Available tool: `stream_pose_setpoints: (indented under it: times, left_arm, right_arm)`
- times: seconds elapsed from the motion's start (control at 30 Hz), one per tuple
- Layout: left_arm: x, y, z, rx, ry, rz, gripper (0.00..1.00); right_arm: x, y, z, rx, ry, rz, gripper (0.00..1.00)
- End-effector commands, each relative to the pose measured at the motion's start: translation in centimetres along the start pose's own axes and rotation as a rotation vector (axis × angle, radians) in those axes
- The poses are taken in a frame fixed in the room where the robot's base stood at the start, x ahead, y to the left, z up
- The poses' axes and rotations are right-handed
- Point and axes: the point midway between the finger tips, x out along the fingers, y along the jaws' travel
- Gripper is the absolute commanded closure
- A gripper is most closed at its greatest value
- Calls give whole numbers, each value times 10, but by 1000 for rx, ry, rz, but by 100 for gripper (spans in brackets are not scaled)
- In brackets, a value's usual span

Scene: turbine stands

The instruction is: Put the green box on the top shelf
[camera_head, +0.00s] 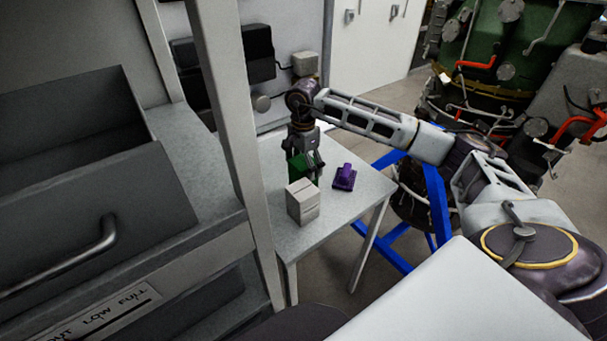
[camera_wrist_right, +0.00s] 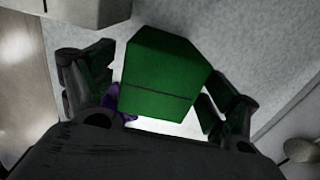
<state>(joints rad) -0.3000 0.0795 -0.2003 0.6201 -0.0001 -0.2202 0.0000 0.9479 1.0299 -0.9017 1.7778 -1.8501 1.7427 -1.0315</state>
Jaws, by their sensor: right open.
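The green box (camera_head: 297,166) stands on the small grey table, partly hidden behind a white box and my right gripper. In the right wrist view the green box (camera_wrist_right: 165,75) sits between the two fingers. My right gripper (camera_head: 303,170) is open and points down around the green box, a finger on each side; in the wrist view (camera_wrist_right: 160,105) a gap shows beside the left finger, while contact on the right is unclear. A grey shelf unit (camera_head: 222,150) with an upright post stands at the left. My left gripper is not in view.
The white box (camera_head: 303,203) stands on the table (camera_head: 345,212) in front of the green box. A purple object (camera_head: 344,178) lies to its right. The shelf's post (camera_head: 232,120) rises left of the table. A blue stand (camera_head: 436,200) is to the right.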

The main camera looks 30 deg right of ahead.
Motion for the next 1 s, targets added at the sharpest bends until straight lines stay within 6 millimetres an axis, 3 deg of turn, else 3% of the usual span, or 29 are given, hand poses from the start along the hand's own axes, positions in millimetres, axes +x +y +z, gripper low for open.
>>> stream_pose_setpoints:
  times: [0.3,0.77,1.0]
  left_arm:
    - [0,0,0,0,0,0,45]
    - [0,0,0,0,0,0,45]
    - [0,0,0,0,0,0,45]
  right_arm:
    - [0,0,0,0,0,0,12]
    - [0,0,0,0,0,-1,70]
    - [-1,0,0,0,-1,-1,70]
